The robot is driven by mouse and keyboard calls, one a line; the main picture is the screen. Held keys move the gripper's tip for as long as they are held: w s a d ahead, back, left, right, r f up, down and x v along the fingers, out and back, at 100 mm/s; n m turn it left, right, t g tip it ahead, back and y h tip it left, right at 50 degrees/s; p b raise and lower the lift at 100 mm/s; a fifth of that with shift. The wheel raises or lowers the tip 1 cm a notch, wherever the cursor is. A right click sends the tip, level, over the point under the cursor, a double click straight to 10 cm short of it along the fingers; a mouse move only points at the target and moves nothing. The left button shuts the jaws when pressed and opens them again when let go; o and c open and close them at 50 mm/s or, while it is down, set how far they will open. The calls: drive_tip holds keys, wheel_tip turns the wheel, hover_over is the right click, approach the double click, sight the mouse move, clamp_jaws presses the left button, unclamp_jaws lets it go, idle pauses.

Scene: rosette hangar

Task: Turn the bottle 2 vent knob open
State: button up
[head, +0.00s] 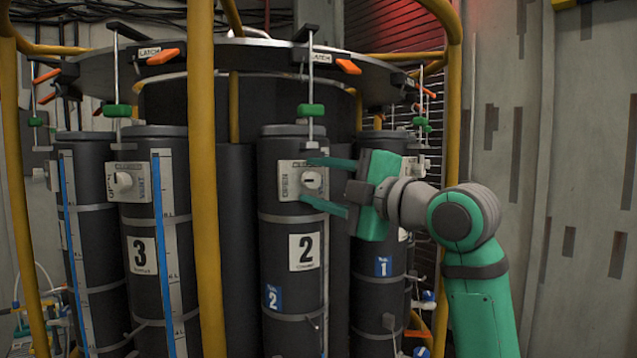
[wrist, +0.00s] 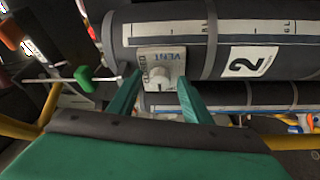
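Bottle 2 (head: 275,240) is a dark cylinder with a white "2" label; it also shows lying sideways across the wrist view (wrist: 225,62). Its vent knob (head: 311,180) is a round white knob on a pale plate with lettering, and it shows in the wrist view (wrist: 158,78). My gripper (head: 322,184) is open in front of the knob, with one green finger above it and one below. In the wrist view the fingertips (wrist: 157,88) stand apart on either side of the knob. Contact between fingers and knob cannot be told.
Bottle 3 (head: 165,260) stands left, with its own white knob (head: 122,182). A yellow post (head: 203,200) stands between the bottles, and another yellow bar (head: 449,150) runs behind my arm. A green handle (head: 311,110) hangs above bottle 2. A bottle labelled 1 (head: 381,280) stands right.

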drive_tip(key=shift+d, duration=0.1)
drive_tip(key=r+v, duration=0.1)
drive_tip(key=v, duration=0.9)
drive_tip(key=shift+s+d+f, duration=0.2)
drive_tip(key=shift+s+f, duration=0.1)
drive_tip(key=shift+f, duration=0.2)
drive_tip(key=shift+a, duration=0.1)
